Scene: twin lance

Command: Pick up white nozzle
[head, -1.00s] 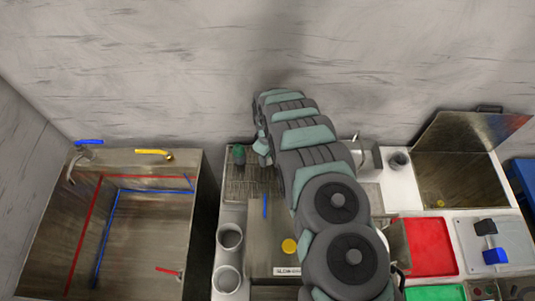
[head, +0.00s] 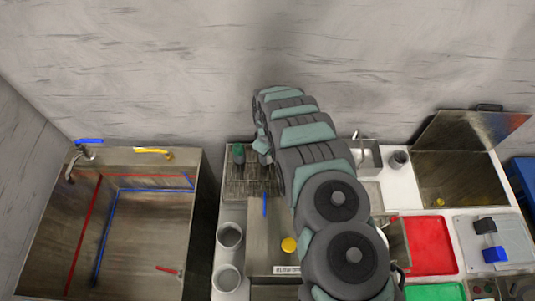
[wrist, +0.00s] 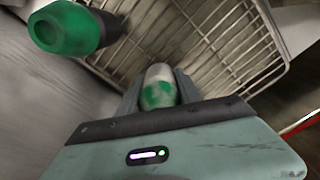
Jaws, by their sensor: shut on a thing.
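The white nozzle (wrist: 158,76), with green patches on its near end, shows between the two fingers of my gripper (wrist: 158,92) in the wrist view. My gripper is shut on it, over a wire rack (wrist: 215,50). I cannot tell whether the nozzle touches the rack. A second nozzle, green with a dark body (wrist: 68,27), is apart from my gripper at the upper left. In the head view it stands at the wire rack (head: 238,188), left of my gripper (head: 262,143). My arm largely hides the white nozzle there.
Left of the counter is a large steel sink (head: 150,230) with taps. Two round cups (head: 229,236) stand in front of the rack. A plain wall rises behind.

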